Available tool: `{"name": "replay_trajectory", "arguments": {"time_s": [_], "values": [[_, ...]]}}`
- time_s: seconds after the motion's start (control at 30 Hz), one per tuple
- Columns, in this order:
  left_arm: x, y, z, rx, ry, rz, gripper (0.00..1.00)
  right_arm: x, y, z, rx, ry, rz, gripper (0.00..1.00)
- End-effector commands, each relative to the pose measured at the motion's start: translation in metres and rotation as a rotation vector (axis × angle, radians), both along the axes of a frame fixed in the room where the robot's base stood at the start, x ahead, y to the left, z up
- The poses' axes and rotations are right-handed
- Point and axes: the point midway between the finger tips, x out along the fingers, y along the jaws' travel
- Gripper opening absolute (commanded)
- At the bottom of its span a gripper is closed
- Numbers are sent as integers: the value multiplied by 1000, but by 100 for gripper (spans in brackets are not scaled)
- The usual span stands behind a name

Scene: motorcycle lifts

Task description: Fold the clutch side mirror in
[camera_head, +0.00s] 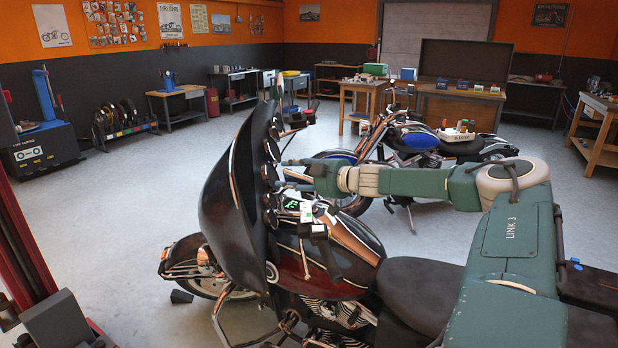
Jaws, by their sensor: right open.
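The dark touring motorcycle (340,262) faces left, with its large black fairing (228,200) nearest the front wheel. A small dark mirror (304,117) stands out beyond the far side of the fairing. The near handlebar's black grip (328,258) points down toward the seat. I cannot make out a mirror clearly on this near side. My right gripper (289,171) reaches in from the right, over the tank and behind the fairing. It is open and seems empty, apart from the mirror, which is above it in the picture. My left gripper is not in view.
A blue motorcycle (418,137) stands behind my right arm. Part of a red lift post (22,240) is at the left edge. Workbenches line the walls, including a wooden one (358,96). The grey floor (118,205) left of the fairing is clear.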

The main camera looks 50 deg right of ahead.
Motion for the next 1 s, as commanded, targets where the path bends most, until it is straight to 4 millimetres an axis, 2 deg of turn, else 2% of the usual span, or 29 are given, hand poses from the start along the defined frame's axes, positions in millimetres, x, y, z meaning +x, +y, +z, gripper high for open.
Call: {"name": "replay_trajectory", "arguments": {"time_s": [0.5, 0.67, 1.0], "values": [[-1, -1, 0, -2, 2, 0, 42, -23, 1, 9, 1, -5, 0, 42], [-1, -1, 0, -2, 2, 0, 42, -41, 0, 13, 0, -4, -1, 42], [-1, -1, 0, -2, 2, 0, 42, -95, -1, 25, 1, -3, -6, 42]]}}
